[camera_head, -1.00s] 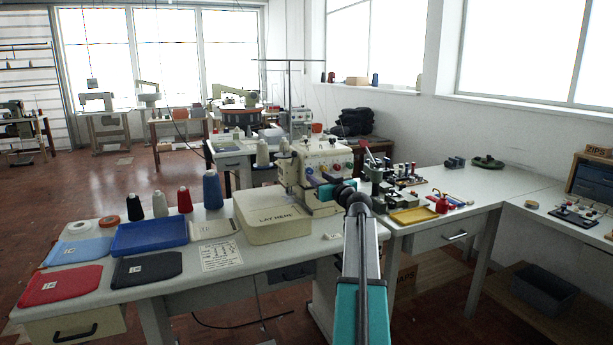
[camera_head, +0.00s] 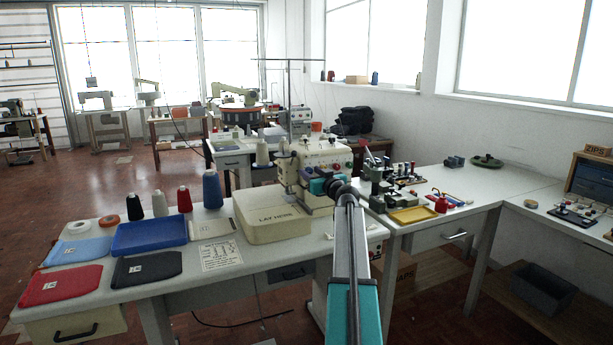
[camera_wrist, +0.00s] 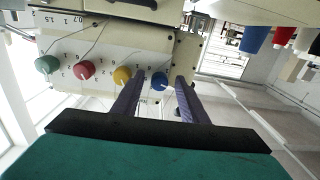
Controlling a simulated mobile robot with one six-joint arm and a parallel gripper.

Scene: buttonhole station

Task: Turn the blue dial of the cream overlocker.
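The cream overlocker (camera_head: 290,165) stands on the sewing table behind the cream box. In the wrist view its cream front panel (camera_wrist: 105,55) carries a row of dials: green (camera_wrist: 46,64), red (camera_wrist: 84,69), yellow (camera_wrist: 122,75) and blue. My gripper (camera_wrist: 160,78) is open, with its two dark fingers pointing at the panel. The blue dial (camera_wrist: 159,82) shows between the fingertips, with a visible gap on each side. I cannot tell how deep the fingers reach. In the head view my gripper (camera_head: 316,183) is in front of the overlocker and hides part of its dial row.
The cream lidded box (camera_head: 270,215) stands left of the overlocker. Thread cones, a blue tray (camera_head: 149,238) and folded cloths lie farther left. A thread stand rises behind the overlocker.

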